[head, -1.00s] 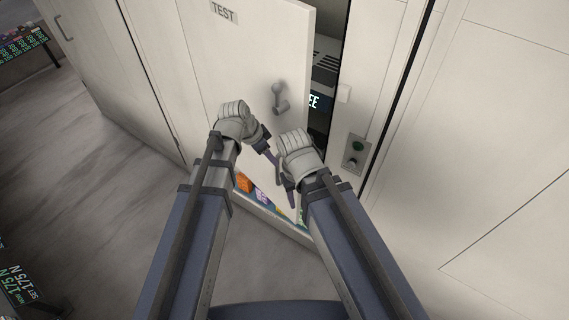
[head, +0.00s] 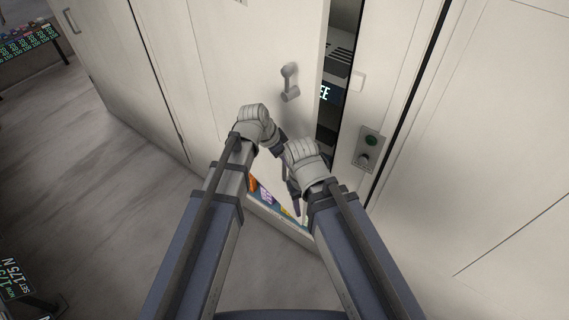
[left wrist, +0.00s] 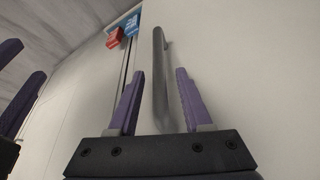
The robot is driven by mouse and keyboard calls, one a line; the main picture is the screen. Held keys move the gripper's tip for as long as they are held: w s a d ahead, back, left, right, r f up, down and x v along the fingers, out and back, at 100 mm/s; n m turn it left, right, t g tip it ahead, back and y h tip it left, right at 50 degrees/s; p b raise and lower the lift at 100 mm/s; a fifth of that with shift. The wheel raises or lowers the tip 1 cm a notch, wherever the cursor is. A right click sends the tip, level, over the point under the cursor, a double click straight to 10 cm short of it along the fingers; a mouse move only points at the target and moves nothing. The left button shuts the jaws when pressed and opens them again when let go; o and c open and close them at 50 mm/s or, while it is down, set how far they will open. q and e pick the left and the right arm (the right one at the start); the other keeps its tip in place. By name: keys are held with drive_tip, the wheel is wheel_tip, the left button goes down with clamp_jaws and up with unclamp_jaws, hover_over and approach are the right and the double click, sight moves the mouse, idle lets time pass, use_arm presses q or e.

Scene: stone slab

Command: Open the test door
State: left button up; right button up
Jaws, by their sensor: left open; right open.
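The test door (head: 225,70) is a pale panel standing slightly ajar, with a dark gap along its right edge. A grey lever (head: 289,83) sits on its upper part, and only the lower edge of its label shows. In the left wrist view an upright grey bar handle (left wrist: 159,100) on a pale panel lies between the purple fingers of my open left gripper (left wrist: 160,78); no contact is visible. In the head view my left gripper (head: 282,148) is near the door's lower right, its tips partly hidden. My right gripper (head: 294,195) is open beside it, close to the door's edge.
Inside the gap a lit screen (head: 326,93) and dark shelves show. Colourful blocks (head: 266,194) lie low by the door.

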use_arm(q)
clamp_jaws()
idle(0.4)
idle(1.1)
